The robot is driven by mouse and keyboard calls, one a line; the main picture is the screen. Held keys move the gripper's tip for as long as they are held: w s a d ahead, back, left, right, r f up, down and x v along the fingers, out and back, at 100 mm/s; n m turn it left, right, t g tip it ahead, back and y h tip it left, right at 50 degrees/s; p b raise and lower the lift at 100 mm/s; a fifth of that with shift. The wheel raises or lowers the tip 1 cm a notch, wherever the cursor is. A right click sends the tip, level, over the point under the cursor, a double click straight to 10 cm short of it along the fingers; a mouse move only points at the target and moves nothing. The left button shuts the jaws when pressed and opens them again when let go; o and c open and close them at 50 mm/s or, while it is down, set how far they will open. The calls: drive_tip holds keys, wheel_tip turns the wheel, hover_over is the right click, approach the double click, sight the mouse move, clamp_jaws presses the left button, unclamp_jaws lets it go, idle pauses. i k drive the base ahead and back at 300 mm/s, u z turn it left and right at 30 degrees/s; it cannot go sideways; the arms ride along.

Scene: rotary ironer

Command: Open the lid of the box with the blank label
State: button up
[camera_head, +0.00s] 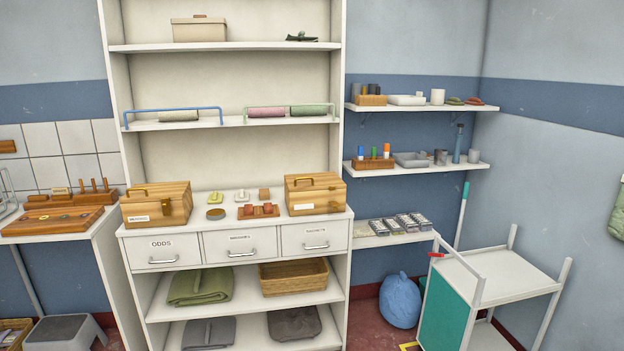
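Two wooden boxes with lids stand on the counter of the white shelf unit. The left box (157,206) has its lid down, a handle on top and a yellow clasp. Its small white label (138,218) seems to carry dark marks, too small to read. The right box (315,196) also has its lid down, with a handle and a clasp at the front. Its label (303,207) is small and white; I cannot tell whether it is blank. My gripper is not in view.
Small dishes, blocks and a brown tray (258,211) sit between the boxes. Below are drawers, including one marked ODDS (161,254), and a wicker basket (293,277). A white trolley (500,275) and a blue sack (400,300) stand at the right.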

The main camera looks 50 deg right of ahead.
sight(326, 181)
drive_tip(key=u, duration=0.05)
drive_tip(key=i, duration=1)
drive_tip(key=z, duration=0.05)
